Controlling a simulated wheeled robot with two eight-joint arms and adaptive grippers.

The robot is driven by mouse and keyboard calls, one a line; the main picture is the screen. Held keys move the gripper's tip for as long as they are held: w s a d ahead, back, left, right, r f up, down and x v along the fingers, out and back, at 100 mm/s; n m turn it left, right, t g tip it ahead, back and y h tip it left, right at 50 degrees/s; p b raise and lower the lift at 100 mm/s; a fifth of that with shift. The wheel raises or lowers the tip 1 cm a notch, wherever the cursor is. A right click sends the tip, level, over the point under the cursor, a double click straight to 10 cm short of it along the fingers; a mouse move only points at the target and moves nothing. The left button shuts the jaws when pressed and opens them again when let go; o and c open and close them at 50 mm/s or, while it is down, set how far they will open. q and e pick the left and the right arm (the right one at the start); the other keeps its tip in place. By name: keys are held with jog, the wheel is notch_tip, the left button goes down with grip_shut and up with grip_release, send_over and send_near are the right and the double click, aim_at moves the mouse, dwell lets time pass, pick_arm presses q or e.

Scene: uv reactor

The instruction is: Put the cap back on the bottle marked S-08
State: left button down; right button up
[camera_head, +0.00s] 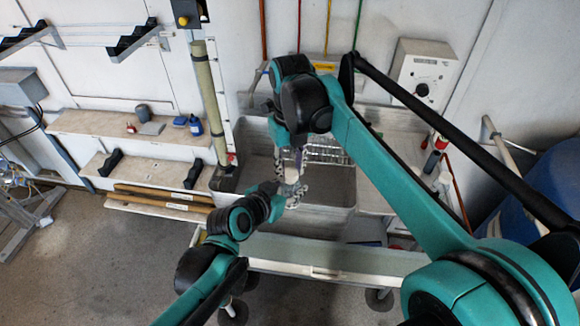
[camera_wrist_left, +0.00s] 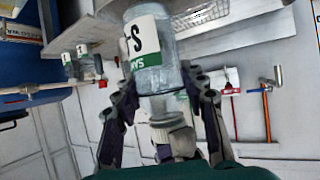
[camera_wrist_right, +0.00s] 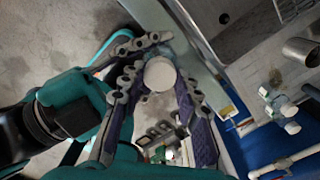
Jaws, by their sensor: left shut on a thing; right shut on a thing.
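The bottle (camera_wrist_left: 152,65) is clear, with a white and green label showing a large "S"; its number is cut off. My left gripper is shut on it (camera_wrist_left: 165,110); in the head view that gripper (camera_head: 292,190) comes from the lower left. The white round cap (camera_wrist_right: 160,75) lies between the fingertips of my right gripper (camera_wrist_right: 160,85), which is shut on it. In the head view my right gripper (camera_head: 289,160) is directly above the left one, fingers pointing down. The fingers crowd together there, so I cannot tell whether the cap touches the bottle's neck.
Both grippers are over the grey basin (camera_head: 335,217), near a wire rack (camera_head: 327,150). More bottles (camera_wrist_left: 70,65) stand on the counter to the right in the head view, near a blue barrel (camera_head: 540,190). A shelf with small containers (camera_head: 195,126) is at left.

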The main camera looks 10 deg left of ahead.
jog(key=o, duration=0.7)
jog(key=shift+c, duration=0.2)
jog(key=shift+r, duration=2.3)
